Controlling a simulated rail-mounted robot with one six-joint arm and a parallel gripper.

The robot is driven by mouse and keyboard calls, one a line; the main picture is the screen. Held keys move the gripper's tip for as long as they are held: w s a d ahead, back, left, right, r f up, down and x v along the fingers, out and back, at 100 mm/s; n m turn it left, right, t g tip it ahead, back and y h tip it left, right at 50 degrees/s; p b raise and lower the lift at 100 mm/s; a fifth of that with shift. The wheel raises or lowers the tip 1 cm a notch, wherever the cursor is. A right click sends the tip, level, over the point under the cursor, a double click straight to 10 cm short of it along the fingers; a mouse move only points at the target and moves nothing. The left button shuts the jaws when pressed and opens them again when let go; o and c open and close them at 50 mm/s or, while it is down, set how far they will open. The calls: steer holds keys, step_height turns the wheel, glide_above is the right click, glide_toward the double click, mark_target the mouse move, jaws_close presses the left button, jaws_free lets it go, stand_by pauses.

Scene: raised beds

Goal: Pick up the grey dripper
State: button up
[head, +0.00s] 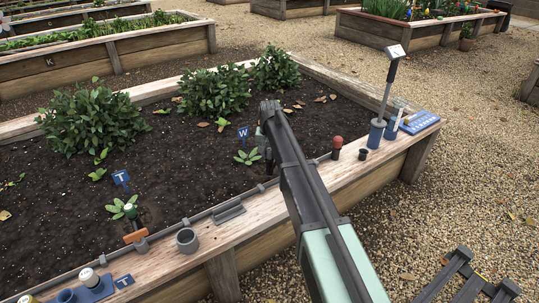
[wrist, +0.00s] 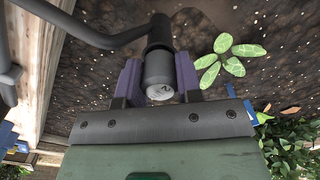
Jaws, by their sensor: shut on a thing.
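The grey dripper (wrist: 158,68) is a dark cylinder with a pale marked end, in the middle of the wrist view. My gripper (wrist: 159,84) is shut on it, with one purple finger on each side. A dark curved tube (wrist: 92,37) runs from the left to the dripper's top; I cannot tell how they join. In the head view my gripper (head: 266,142) is over the soil near the bed's front edge, and my arm hides most of the dripper there.
A small seedling (head: 246,157) and a blue W marker (head: 242,133) stand close to my gripper. A grey drip line (head: 225,207) runs along the wooden rim. A grey cup (head: 187,241), a red-topped peg (head: 337,144) and blue holders (head: 376,134) sit on the rim. Bushes (head: 213,90) stand behind.

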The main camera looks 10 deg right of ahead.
mark_target(269, 149)
steer(key=shift+r, duration=0.15)
step_height(269, 149, up, 23)
steer(key=p, duration=2.3)
steer(key=shift+r+p, duration=0.15)
steer(key=shift+p, duration=0.15)
